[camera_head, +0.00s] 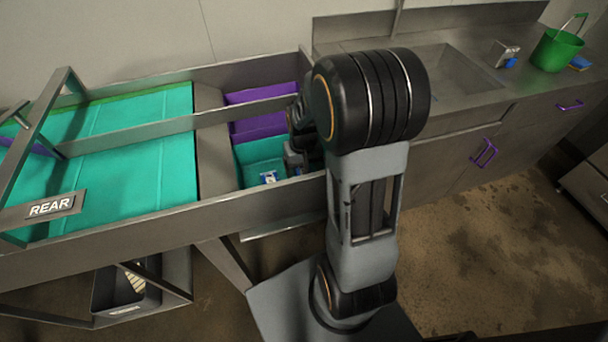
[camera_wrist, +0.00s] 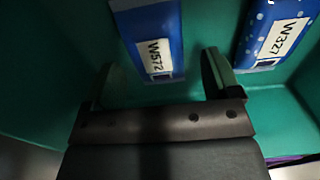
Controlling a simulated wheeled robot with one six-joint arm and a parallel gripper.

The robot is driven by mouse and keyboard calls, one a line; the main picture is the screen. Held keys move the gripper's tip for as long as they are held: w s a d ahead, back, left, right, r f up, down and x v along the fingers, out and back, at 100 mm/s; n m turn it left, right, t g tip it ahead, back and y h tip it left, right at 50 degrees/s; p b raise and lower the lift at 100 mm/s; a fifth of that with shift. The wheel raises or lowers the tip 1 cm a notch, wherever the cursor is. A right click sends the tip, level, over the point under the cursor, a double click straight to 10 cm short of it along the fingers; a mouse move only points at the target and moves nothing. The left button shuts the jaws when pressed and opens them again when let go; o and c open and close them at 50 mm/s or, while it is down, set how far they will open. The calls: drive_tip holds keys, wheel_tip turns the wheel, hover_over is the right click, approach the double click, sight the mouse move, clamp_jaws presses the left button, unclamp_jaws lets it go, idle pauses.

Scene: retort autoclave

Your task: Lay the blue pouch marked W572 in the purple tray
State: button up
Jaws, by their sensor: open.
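The blue pouch marked W572 (camera_wrist: 150,38) is in the wrist view, inside a teal container (camera_wrist: 275,112) with teal walls. My gripper (camera_wrist: 158,78) is open, its two fingers spread on either side of the pouch's labelled lower end. I cannot tell whether they touch it. In the head view my gripper (camera_head: 294,160) is over the teal container (camera_head: 258,150), mostly hidden by my arm. A small blue and white pouch (camera_head: 268,177) shows there; its mark is too small to read. Purple tray surfaces (camera_head: 258,127) show just behind the teal container, partly hidden by my arm.
A second blue pouch, marked W327 (camera_wrist: 275,32), is to the right of W572. A metal rail (camera_head: 245,107) crosses the purple area. A larger teal-lined bay (camera_head: 130,165) with a REAR sign (camera_head: 51,207) is at left. A sink (camera_head: 445,75) and green bucket (camera_head: 557,48) are at right.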

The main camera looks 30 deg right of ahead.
drive_tip(key=shift+f, duration=0.6)
drive_tip(key=shift+c, duration=0.2)
drive_tip(key=shift+r, duration=0.1)
drive_tip(key=c, duration=1)
